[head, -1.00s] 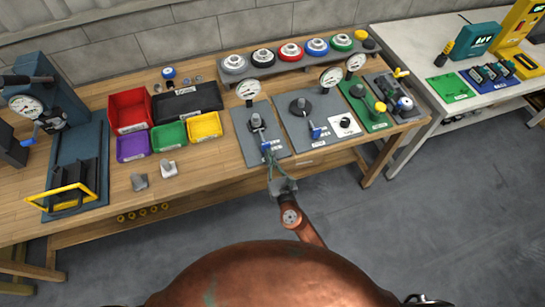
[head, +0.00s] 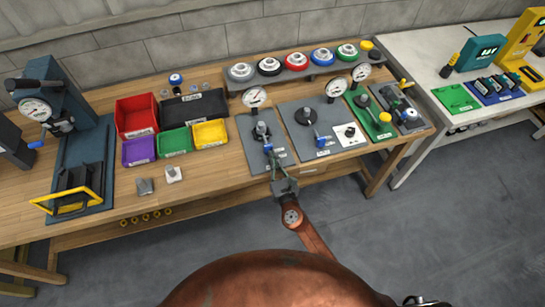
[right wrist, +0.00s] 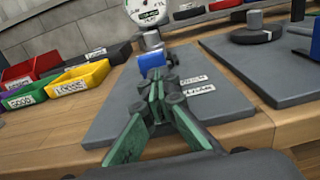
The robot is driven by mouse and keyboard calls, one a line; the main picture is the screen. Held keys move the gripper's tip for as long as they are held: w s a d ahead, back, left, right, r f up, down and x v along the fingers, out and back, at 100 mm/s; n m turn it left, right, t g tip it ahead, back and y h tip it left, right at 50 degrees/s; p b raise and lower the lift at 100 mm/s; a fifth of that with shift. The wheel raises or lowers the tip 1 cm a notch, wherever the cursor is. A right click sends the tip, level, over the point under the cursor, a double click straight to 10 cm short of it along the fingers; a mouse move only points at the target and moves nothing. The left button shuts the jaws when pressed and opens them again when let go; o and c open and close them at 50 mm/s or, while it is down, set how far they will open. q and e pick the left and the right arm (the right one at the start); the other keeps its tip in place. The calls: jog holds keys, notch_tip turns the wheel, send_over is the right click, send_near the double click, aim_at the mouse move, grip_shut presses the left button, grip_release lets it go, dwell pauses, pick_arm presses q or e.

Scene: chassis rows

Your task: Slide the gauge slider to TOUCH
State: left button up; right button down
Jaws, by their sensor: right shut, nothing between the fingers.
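The gauge stand is a grey plate (head: 252,157) with a round white dial (head: 254,97) and a metal post at its back. Its slider has a blue block (head: 267,148), which also shows in the right wrist view (right wrist: 152,62) in front of the post. Two white labels (right wrist: 197,86) lie to the right of the block; their words are too small to read surely. My right gripper (head: 272,163) is shut and empty at the plate's front half. Its green fingertips (right wrist: 160,82) are just in front of the blue block; I cannot tell if they touch.
A second gauge plate (head: 296,136) stands close on the right. Red, purple, green and yellow bins (head: 210,133) and a black tray are to the left. A rack of coloured rings (head: 290,75) runs behind. The wooden bench's front edge lies below my gripper.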

pick_arm(q)
jog(key=shift+s+r, duration=0.25)
jog(key=shift+s, duration=0.2)
pick_arm(e)
jog(key=v, duration=1.3)
jog(key=shift+s+f, duration=0.15)
jog(key=shift+s, duration=0.1)
